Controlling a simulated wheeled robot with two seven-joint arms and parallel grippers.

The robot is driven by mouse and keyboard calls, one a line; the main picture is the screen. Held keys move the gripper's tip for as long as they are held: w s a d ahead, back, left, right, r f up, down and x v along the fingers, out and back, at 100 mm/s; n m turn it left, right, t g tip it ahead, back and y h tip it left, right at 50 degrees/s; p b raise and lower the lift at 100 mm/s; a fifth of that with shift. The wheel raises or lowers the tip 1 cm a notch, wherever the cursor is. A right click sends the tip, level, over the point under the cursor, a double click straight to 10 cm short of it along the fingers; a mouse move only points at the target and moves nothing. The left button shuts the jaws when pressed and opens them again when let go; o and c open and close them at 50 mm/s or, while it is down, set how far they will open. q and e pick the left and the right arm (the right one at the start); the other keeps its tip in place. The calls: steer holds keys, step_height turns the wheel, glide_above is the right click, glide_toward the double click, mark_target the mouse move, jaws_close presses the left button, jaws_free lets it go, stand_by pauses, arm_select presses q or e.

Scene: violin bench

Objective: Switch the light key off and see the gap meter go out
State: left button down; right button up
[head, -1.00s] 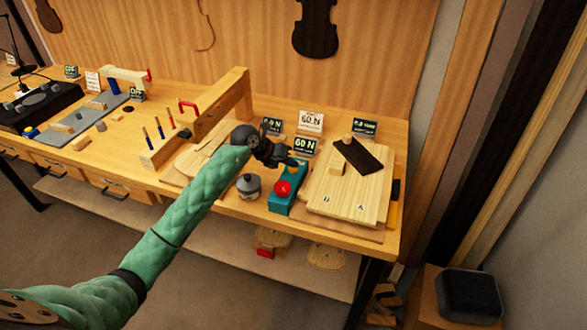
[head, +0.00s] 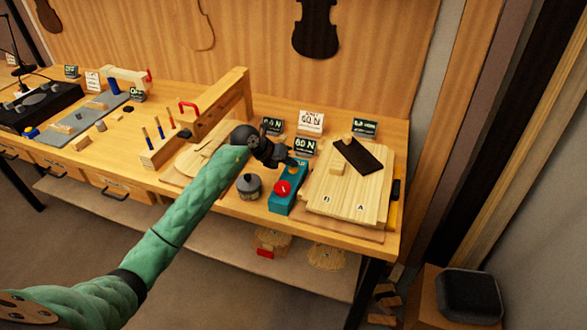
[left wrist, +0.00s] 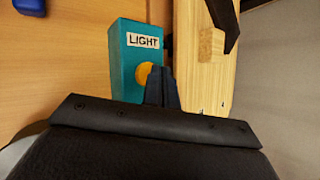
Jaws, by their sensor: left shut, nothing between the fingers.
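The teal box (head: 287,197) stands near the bench's front right, with a red round button on its near end. The left wrist view shows its other end with a LIGHT label (left wrist: 143,41) and a round yellow key (left wrist: 145,75). My left gripper (head: 293,162) is over that end. Its fingers (left wrist: 162,85) are shut and empty, just right of the yellow key and partly overlapping it; I cannot tell if they touch. A small dark display (head: 364,128), which looks like the gap meter, shows lit greenish characters behind the wooden plates. My right gripper is out of view.
Pale wooden plates (head: 340,205) with a dark piece (head: 358,156) lie right of the box. A grey lidded pot (head: 249,186) stands to its left. Other displays (head: 304,147) and a white 60 N card (head: 311,122) stand behind. A wooden upright frame (head: 225,105) is further left.

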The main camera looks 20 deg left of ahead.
mark_target(290, 170)
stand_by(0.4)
arm_select(q)
steer(key=shift+f+b, duration=0.3)
steer(key=shift+f, duration=0.1)
steer(key=shift+r, duration=0.4)
stand_by(0.4)
steer(key=shift+r, duration=0.1)
steer(key=shift+r+p, duration=1.4)
steer(key=shift+r, duration=1.45)
